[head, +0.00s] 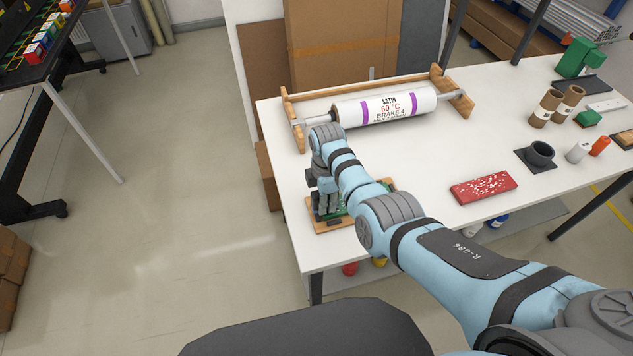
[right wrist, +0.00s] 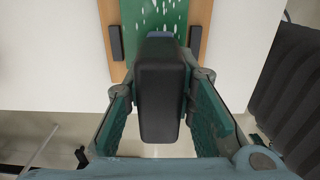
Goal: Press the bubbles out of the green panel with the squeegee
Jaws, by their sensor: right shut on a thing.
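The green panel (right wrist: 153,14) lies in a wooden frame (right wrist: 200,25) with dark clamps at its sides, and pale bubbles show on its far part in the right wrist view. In the head view the wooden frame (head: 322,225) sits at the table's near left corner, mostly hidden by my right arm. My right gripper (right wrist: 162,100) is shut on the black handle of the squeegee (right wrist: 162,85), over the near end of the panel. A bluish edge shows beyond the handle; I cannot tell whether it touches the panel. My left gripper is not in view.
A roll on a wooden stand (head: 385,107) is behind my right gripper. A red speckled block (head: 483,188), a dark cup (head: 540,153), brown rolls (head: 546,108) and small bottles (head: 578,151) stand to the right. The table (head: 430,170) is clear between them.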

